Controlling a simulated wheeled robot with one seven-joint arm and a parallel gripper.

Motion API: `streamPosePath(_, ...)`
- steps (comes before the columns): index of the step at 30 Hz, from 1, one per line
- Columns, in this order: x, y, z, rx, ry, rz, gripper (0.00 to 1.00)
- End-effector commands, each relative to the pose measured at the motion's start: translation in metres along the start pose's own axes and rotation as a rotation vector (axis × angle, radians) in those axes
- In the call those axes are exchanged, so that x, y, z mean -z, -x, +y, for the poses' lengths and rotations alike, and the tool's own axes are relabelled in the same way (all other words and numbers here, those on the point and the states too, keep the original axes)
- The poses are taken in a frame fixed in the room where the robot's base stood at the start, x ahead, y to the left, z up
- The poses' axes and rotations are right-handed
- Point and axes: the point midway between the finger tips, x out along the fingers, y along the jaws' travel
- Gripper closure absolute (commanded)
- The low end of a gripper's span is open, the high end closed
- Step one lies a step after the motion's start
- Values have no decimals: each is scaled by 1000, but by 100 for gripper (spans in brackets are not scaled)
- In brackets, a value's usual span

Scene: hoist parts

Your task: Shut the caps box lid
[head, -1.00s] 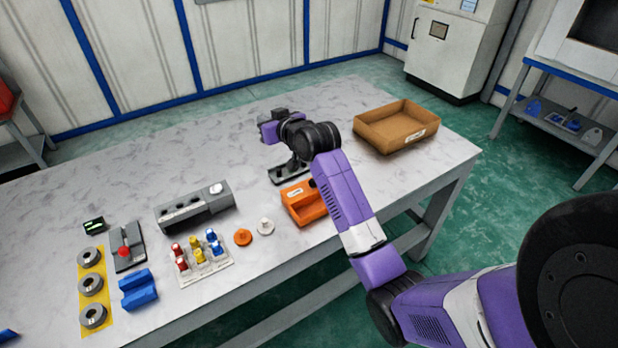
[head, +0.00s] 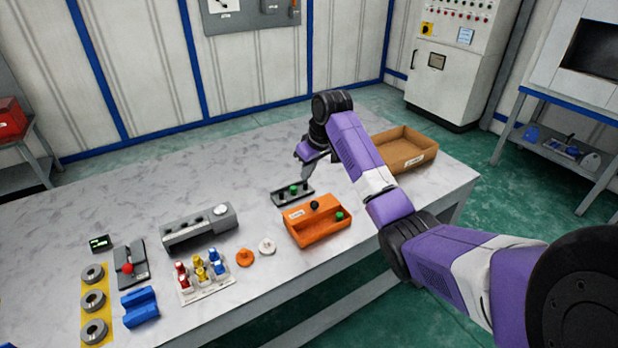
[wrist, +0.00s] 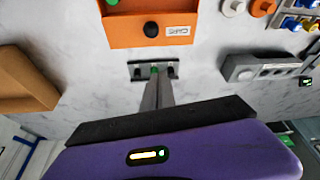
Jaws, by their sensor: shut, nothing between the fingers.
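The caps box is an orange box (head: 322,232) right of centre on the table in the head view. A label and a black knob (head: 315,205) are on its far part. A green cap (head: 340,215) shows in its nearer right part, so that part is uncovered. The wrist view shows the orange box (wrist: 122,32) at the top edge, with label and knob, cut off by the frame. My gripper (head: 304,175) is shut and empty, pointing down beyond the box, over a dark tray. Its fingers (wrist: 155,78) also show in the wrist view, apart from the box.
The dark tray (head: 278,200) with green pieces lies just behind the orange box. A cardboard bin (head: 418,160) stands to the right. A grey block (head: 185,236), an orange disc (head: 245,258) and a white disc (head: 267,246) are to the left.

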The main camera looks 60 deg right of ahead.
Motion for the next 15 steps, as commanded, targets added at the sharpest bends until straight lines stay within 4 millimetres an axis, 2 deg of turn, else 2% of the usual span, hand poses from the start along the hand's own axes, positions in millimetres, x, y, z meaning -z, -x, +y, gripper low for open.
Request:
streamPosePath(6, -1, -39, 0, 1, -2, -3, 100)
streamPosePath(15, 0, -81, 0, -1, -1, -1, 100)
